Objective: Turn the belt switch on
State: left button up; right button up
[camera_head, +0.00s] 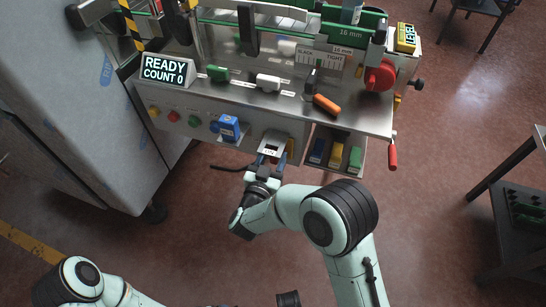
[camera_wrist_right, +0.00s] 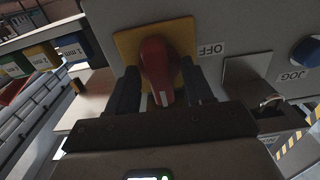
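The belt switch is a red rotary knob (camera_wrist_right: 158,68) on a yellow plate (camera_wrist_right: 128,45) in the right wrist view. Its white mark faces the bottom of that picture, and an OFF label (camera_wrist_right: 211,49) sits to the plate's right. My right gripper (camera_wrist_right: 160,92) has one finger on each side of the knob, with small gaps showing, so it looks open around it. In the head view my right gripper (camera_head: 266,161) is at the machine's front panel.
A blue JOG button (camera_wrist_right: 306,52) and a metal bracket (camera_wrist_right: 262,88) lie right of the switch in the wrist view. Coloured blocks (camera_head: 336,155) sit in a bay beside the switch. The display (camera_head: 166,70) reads READY, COUNT 0.

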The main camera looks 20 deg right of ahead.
pick_arm(q)
jog(key=shift+s+d+r+g+p, duration=0.2)
jog(key=shift+s+d+r+p, duration=0.1)
jog(key=shift+s+r, duration=0.15)
jog(key=shift+s+d+r+g+p, duration=0.2)
jog(key=shift+s+r+p, duration=0.1)
jog(key=shift+s, duration=0.2)
pick_arm(e)
jog(key=v, duration=1.3)
jog(key=shift+s, duration=0.2)
jog(key=shift+a, duration=0.1)
